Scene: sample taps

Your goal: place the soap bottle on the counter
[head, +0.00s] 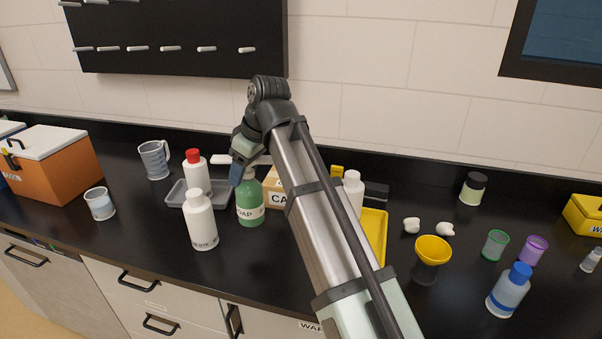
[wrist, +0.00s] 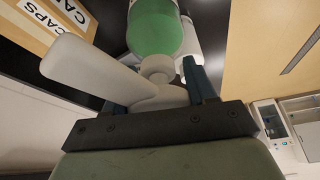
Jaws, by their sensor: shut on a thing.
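The soap bottle (head: 250,202) is green with a white label and a white pump top. It appears upright above or on the black counter (head: 140,225), left of my arm in the head view; I cannot tell whether its base touches. My gripper (head: 239,172) is shut on the white pump head. In the wrist view the bottle (wrist: 155,28) extends away from my gripper (wrist: 155,92), with its pump neck between the fingers and the spout pointing left. My gripper hides part of the pump in the head view.
A white bottle (head: 201,222) stands close left of the soap, with a red-capped bottle (head: 192,157) and grey tray (head: 177,195) behind. A caps box (head: 274,196) is just right. A yellow tray (head: 376,235) lies beyond my arm. The counter's front left is clear.

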